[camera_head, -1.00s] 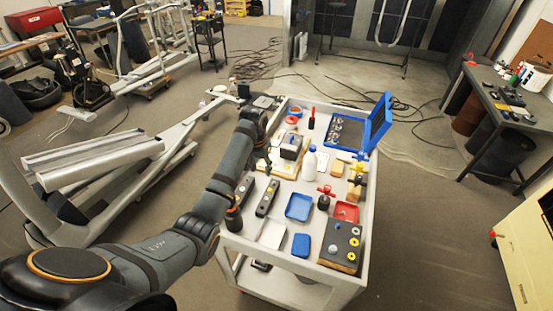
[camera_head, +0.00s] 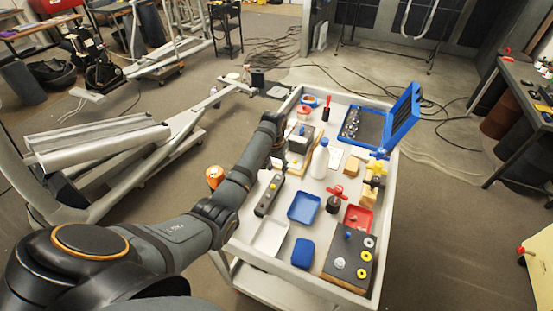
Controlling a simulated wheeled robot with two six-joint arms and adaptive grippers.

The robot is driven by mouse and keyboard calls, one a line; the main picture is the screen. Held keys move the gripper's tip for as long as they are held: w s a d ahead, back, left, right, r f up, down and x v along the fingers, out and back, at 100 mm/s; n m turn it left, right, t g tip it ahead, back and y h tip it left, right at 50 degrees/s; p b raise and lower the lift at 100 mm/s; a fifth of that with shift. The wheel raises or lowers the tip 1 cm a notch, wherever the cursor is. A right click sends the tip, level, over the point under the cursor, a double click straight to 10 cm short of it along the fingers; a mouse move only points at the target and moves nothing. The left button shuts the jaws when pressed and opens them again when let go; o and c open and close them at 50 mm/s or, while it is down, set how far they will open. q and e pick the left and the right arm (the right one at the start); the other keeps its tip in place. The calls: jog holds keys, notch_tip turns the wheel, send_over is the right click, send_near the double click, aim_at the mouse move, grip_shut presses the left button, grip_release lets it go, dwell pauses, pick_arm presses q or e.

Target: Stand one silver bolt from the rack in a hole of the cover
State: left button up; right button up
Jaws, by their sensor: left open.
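My left arm reaches in from the left over the cart. Its gripper (camera_head: 278,152) is open and sits at the cart's left side, beside a dark block (camera_head: 298,141); the fingertips are small and partly hidden by the wrist. Small silver pieces (camera_head: 352,124) lie in the open blue case (camera_head: 376,139) at the back; I cannot tell which are bolts. A long dark holder (camera_head: 268,195) with small bright spots lies near the left edge. A dark board (camera_head: 345,254) with washers is at the front right. I cannot tell which item is the cover or the rack. My right gripper is not in view.
The grey cart (camera_head: 249,254) also bears a white bottle (camera_head: 320,158), a blue tray (camera_head: 304,208), a red tray (camera_head: 358,218), a red-handled tool (camera_head: 335,198) and a blue box (camera_head: 303,252). The exercise machine frame (camera_head: 95,145) stands left.

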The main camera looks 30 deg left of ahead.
aim_at(278, 178)
pick_arm(q)
jog(key=f, duration=0.5)
jog(key=shift+w, duration=0.35)
jog(key=shift+c, duration=0.5)
grip_shut()
